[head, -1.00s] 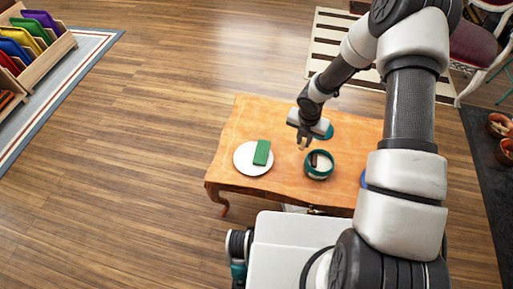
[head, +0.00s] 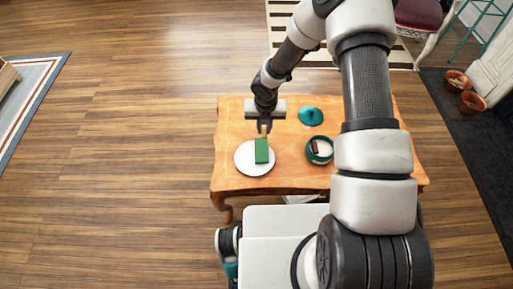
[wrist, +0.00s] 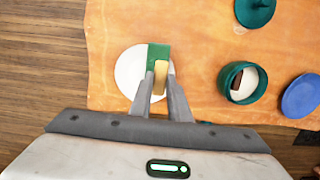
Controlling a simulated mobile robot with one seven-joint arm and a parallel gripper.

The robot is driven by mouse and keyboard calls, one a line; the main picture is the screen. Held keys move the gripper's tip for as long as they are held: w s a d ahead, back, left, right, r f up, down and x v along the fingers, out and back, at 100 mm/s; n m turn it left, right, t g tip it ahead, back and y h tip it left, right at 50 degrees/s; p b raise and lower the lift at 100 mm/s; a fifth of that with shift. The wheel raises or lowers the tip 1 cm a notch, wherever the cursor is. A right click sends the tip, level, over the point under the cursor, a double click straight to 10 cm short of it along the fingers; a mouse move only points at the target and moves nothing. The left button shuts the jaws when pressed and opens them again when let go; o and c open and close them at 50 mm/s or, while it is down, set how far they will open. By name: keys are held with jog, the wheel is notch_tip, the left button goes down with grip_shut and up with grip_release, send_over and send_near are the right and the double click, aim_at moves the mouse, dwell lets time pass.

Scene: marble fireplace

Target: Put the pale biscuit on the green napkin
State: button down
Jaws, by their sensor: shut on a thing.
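My gripper (head: 264,128) is shut on the pale biscuit (head: 264,130), a small tan bar. In the wrist view the biscuit (wrist: 161,78) sits between the fingertips and overlaps the napkin in the picture. The green napkin (head: 261,152) is a narrow folded strip lying on a white plate (head: 246,164) at the left of the wooden table. The napkin also shows in the wrist view (wrist: 158,52), partly hidden by the fingers and biscuit. In the head view the biscuit is at the napkin's far end; I cannot tell whether it touches.
A teal-rimmed jar (head: 311,152) holding a dark brown bar stands right of the plate. A teal lid (head: 311,116) lies behind it. A blue disc (wrist: 300,96) lies at the right in the wrist view. Table (head: 235,122) is bare at the back left.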

jog(key=shift+a, duration=0.2)
jog(key=shift+a+f, duration=0.1)
jog(key=shift+f, duration=0.1)
jog(key=b, duration=0.3)
send_over(262, 149)
jog(key=f, duration=0.9)
jog(key=shift+s+f, duration=0.2)
jog(key=shift+f, duration=0.1)
jog(key=shift+a+f, duration=0.1)
jog(key=shift+f+b, duration=0.4)
jog(key=c, duration=1.7)
grip_release()
jog(key=shift+o, duration=0.2)
